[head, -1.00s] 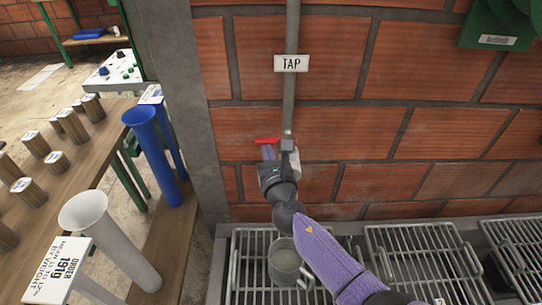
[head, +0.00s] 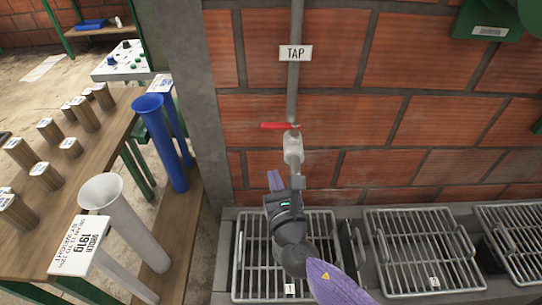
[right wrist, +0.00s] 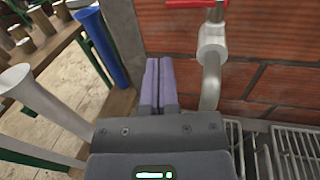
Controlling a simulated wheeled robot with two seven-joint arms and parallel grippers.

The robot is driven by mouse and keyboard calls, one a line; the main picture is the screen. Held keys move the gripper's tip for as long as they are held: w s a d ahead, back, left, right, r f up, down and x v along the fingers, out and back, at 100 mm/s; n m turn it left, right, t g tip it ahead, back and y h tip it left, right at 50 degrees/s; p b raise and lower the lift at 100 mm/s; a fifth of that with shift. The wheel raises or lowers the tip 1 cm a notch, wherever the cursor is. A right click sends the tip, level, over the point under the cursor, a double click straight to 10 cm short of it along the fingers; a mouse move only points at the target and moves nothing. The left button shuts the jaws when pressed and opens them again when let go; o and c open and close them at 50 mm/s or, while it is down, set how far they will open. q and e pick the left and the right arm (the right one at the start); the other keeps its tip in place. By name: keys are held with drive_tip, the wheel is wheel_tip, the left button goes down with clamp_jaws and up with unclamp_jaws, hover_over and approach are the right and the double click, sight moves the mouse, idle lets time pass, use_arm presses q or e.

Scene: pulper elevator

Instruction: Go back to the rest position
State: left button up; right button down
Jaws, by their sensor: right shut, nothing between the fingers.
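My right gripper (head: 275,180) is shut and empty. In the head view it is in front of the brick wall, below the tap (head: 293,150) and its red lever (head: 280,126), and above the left metal rack (head: 262,265). In the right wrist view its two lilac fingers (right wrist: 159,84) lie side by side, pointing away, to the left of the tap spout (right wrist: 211,85). They look apart from the tap. The cup is not visible now; my arm covers part of the rack. My left gripper does not show.
A wooden table (head: 70,190) at left holds several wooden cylinders. A white funnel tube (head: 120,225) and a blue tube (head: 160,140) stand by its edge. More racks (head: 415,245) lie to the right. A grey post (head: 190,100) divides table and wall. A green box (head: 495,20) hangs upper right.

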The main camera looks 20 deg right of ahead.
drive_tip(key=s+d+f+m+g, duration=0.2)
drive_tip(key=s+f+m+g, duration=0.45)
drive_tip(key=f, duration=0.65)
drive_tip(key=s+d+f+m+g, duration=0.2)
drive_tip(key=s+f+m+g, duration=0.2)
drive_tip(key=s+f+m, duration=0.7)
drive_tip(key=s+f+m+g, duration=0.2)
drive_tip(key=s+f+m, duration=0.1)
drive_tip(key=s+m, duration=0.2)
drive_tip(key=s+f+m+g, duration=0.2)
drive_tip(key=s+f+m, duration=0.2)
drive_tip(key=s, duration=0.5)
drive_tip(key=s+f+m+g+y, duration=0.1)
drive_tip(key=s+f+m+g, duration=0.2)
drive_tip(key=s+m, duration=0.3)
drive_tip(key=shift+s+d+f, duration=0.25)
drive_tip(key=shift+s, duration=0.8)
